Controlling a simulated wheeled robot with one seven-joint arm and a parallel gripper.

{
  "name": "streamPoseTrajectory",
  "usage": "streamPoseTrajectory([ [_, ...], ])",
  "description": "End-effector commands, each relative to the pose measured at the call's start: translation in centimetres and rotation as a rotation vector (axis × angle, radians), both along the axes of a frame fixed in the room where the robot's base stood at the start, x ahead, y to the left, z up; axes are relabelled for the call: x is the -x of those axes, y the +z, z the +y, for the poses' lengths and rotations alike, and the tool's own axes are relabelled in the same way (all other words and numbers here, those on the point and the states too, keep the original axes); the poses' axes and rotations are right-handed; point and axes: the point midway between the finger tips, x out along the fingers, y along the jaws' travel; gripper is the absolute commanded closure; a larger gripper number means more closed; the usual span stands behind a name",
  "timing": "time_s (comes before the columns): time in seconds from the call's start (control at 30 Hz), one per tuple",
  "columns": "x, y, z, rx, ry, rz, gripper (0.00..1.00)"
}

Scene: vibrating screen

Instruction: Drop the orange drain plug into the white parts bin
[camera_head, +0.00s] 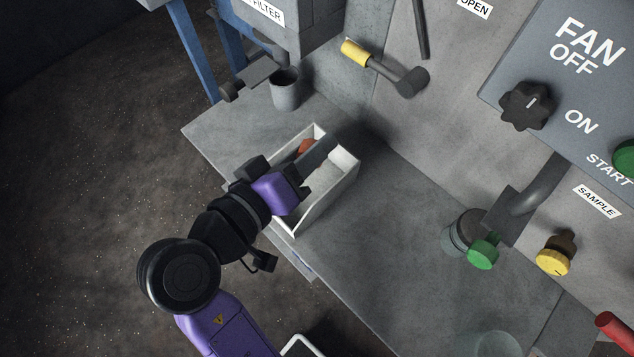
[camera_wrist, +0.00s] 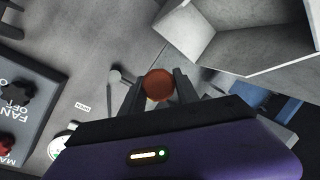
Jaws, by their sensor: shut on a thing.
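The orange drain plug (camera_wrist: 158,85) is held between the two dark fingers of my gripper (camera_wrist: 160,90) in the wrist view. In the head view only a small part of the plug (camera_head: 305,147) shows behind a finger of my gripper (camera_head: 314,152). The white parts bin (camera_head: 345,176) is an open box on the grey bench. In the head view my gripper and the plug overlap the bin's opening. In the wrist view the bin (camera_wrist: 262,66) lies to the upper right of the plug, apart from it. The height of the plug over the bin is hard to tell.
A grey cup (camera_head: 285,92) stands behind the bin below a filter housing. A yellow-gripped lever (camera_head: 356,54) juts from the wall. A sample jar (camera_head: 462,230) and green knob (camera_head: 484,252) are to the right. The bench (camera_head: 375,240) right of the bin is clear.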

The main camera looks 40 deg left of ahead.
Motion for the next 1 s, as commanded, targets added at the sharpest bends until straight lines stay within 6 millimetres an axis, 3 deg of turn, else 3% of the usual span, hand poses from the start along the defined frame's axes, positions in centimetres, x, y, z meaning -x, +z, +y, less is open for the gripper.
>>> streamPoseTrajectory([
  [0.1,0.0,-1.0,0.0,-0.001,-0.001,-0.001,1.0],
  [0.37,0.0,-1.0,0.0,0.0,-0.001,-0.001,1.0],
  [0.4,0.0,-1.0,0.0,0.0,-0.001,-0.001,0.61],
  [0.53,0.0,-1.0,0.0,0.0,-0.001,-0.001,0.38],
  [0.83,0.0,-1.0,0.0,0.0,-0.001,-0.001,0.38],
  [1.0,1.5,-0.6,-0.1,-0.001,0.002,-0.003,0.38],
])
